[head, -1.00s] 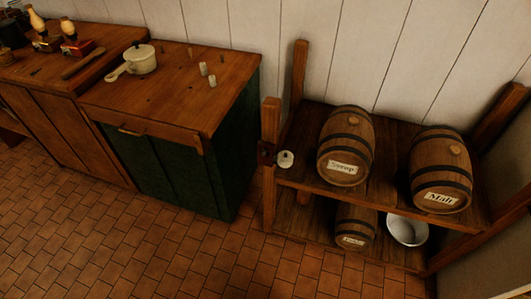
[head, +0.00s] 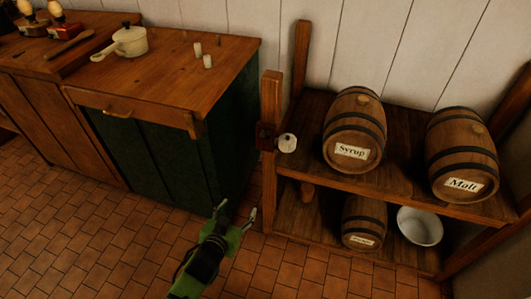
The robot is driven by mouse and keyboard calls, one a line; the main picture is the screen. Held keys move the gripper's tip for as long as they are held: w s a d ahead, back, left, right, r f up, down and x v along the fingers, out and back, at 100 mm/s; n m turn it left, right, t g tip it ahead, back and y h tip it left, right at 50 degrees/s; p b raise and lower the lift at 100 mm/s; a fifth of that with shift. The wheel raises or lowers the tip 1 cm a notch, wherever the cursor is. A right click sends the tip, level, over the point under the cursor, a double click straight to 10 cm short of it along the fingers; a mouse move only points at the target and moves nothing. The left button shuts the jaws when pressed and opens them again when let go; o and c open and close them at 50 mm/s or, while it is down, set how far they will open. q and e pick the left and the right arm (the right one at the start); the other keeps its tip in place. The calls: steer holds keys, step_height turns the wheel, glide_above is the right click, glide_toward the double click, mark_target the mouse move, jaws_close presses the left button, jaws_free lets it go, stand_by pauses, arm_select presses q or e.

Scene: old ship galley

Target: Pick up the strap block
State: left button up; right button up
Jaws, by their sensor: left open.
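I cannot pick out the strap block with certainty. My left gripper (head: 236,211) is open and empty, over the tiled floor in front of the rack's left post. My right gripper is not in view.
The wooden rack (head: 420,205) holds a Syrup barrel (head: 354,125) and a Malt barrel (head: 461,160) above. Below are a smaller barrel (head: 363,218) and a white bowl (head: 420,227). A dark red box (head: 265,137) is on the left post. A cabinet (head: 165,75) stands left.

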arm_select(q)
steer(key=w+d+r+t+h+b, duration=0.1)
steer(key=d+r+t, duration=0.1)
steer(key=r, duration=0.4)
steer(key=w+d+r+t+b, duration=0.1)
steer(key=w+r+b, duration=0.1)
steer(key=r, duration=0.4)
steer(key=t+h+b, duration=0.1)
steer(key=t, duration=0.1)
glide_toward(262, 134)
steer(key=b+x, duration=0.1)
steer(key=x, duration=0.6)
steer(key=shift+r, duration=0.1)
steer(key=shift+b+x, duration=0.5)
steer(key=shift+x, duration=2.45)
steer(key=c, duration=1.2)
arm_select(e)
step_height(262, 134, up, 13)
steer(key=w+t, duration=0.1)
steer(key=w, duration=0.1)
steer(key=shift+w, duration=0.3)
